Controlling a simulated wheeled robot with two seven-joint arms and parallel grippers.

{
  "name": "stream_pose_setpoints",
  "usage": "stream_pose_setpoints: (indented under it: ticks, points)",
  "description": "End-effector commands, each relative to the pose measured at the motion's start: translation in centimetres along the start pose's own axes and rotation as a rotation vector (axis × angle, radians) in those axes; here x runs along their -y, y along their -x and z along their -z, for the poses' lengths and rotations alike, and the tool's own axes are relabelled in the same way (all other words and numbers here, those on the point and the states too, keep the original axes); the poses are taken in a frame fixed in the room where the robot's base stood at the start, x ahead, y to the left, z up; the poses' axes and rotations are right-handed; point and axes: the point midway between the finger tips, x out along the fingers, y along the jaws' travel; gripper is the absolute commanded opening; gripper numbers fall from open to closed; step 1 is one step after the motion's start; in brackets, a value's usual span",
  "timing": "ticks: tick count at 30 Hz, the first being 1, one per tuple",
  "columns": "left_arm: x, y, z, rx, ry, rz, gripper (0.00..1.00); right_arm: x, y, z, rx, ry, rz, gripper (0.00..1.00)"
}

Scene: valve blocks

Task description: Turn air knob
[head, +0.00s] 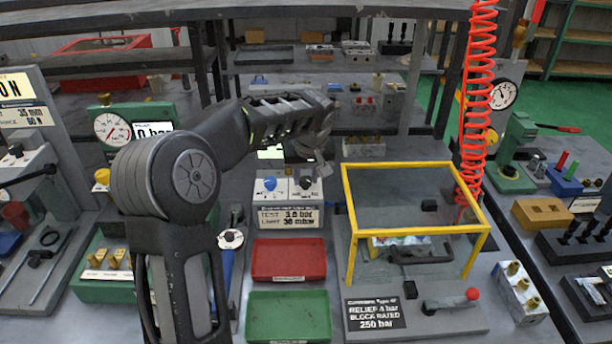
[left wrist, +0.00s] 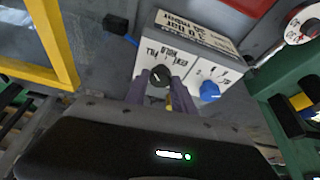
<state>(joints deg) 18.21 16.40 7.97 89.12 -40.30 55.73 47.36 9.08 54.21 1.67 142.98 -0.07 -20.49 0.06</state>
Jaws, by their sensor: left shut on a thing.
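A white control box (head: 289,216) stands at the middle of the bench and carries a blue knob (head: 270,184) and a black knob (head: 305,183). In the left wrist view, the black knob (left wrist: 160,76) has a white pointer mark and a label that seems to read vent, hold and fill. The blue knob (left wrist: 210,91) sits beside it, clear of the fingers. My left gripper (left wrist: 160,84) is shut on the black knob, one finger on each side. In the head view my left gripper (head: 318,165) reaches over the box from behind my arm. My right gripper is not in view.
A red tray (head: 289,260) and a green tray (head: 288,316) lie in front of the box. A yellow-framed guard (head: 413,168) stands to the right, with a coiled red hose (head: 478,100) behind it. A dial gauge (head: 113,129) is at the left.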

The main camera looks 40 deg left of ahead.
Motion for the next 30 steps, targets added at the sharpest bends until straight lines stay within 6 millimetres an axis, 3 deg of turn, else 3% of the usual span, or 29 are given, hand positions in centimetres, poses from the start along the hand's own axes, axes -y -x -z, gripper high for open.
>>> stream_pose_setpoints:
  ticks: [14,30]
  points:
    - [0.1,0.1,0.1,-0.002,-0.085,-0.036,0.0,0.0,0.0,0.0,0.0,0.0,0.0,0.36]
    - [0.5,0.2,0.2,0.0,-0.462,-0.194,0.0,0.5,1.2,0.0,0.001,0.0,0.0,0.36]
